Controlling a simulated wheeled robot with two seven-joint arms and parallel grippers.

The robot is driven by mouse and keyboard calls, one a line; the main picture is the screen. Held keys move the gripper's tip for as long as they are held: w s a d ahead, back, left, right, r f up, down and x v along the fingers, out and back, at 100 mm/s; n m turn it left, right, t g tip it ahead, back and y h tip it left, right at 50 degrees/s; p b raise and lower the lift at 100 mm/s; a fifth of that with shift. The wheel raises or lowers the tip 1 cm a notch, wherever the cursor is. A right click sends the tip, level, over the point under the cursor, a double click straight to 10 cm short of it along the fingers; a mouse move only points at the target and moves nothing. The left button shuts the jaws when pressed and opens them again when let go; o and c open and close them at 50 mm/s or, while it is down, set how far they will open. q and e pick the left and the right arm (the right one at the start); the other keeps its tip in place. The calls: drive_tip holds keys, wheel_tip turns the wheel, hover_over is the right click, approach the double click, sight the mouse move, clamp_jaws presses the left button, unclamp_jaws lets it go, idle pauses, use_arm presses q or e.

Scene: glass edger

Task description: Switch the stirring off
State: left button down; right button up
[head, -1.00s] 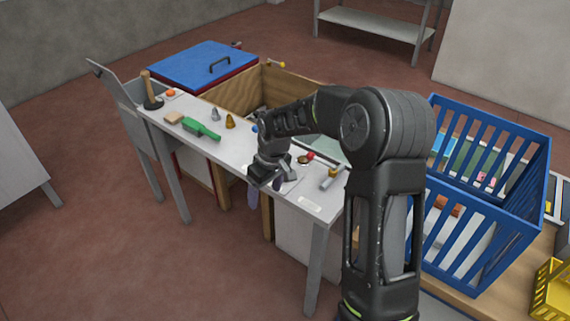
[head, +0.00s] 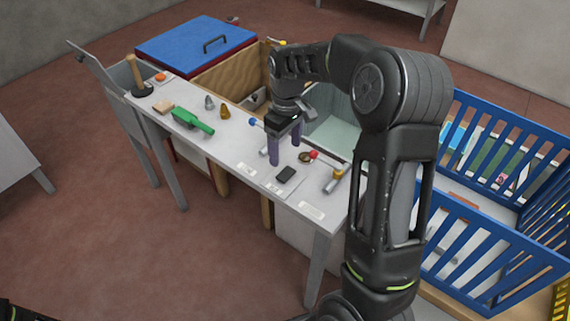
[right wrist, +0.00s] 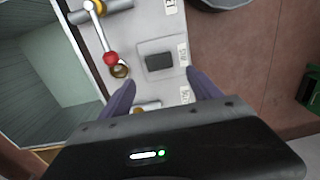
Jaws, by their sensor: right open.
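A dark rectangular switch (head: 286,175) lies on a light plate on the narrow grey bench, near its right end. It also shows in the right wrist view (right wrist: 159,62), with small white labels beside it whose print I cannot read. Whether it is on or off I cannot tell. My right gripper (head: 285,154) is open and empty, its two purple fingers pointing down over the bench just behind the switch. In the right wrist view the fingers (right wrist: 160,78) stand on either side of the switch's near edge, apart from it. My left gripper is not in view.
Near the switch are a red-knobbed lever (head: 314,155), a brass round piece (head: 305,158) and a yellow-banded valve (head: 337,178). An open tank (head: 331,136) is behind; a blue crate (head: 490,225) stands right.

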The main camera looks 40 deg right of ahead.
sight(285, 172)
drive_tip(key=shift+f+p, duration=0.55)
drive_tip(key=shift+f, duration=3.4)
drive_tip(key=shift+c, duration=0.4)
drive_tip(key=c, duration=1.3)
drive_tip(key=shift+d+y, duration=0.2)
drive_tip(key=shift+y, duration=0.3)
drive_tip(key=shift+w+y, duration=0.1)
drive_tip(key=shift+y, duration=0.2)
drive_tip(key=o, duration=1.4)
drive_tip(key=shift+r, duration=0.1)
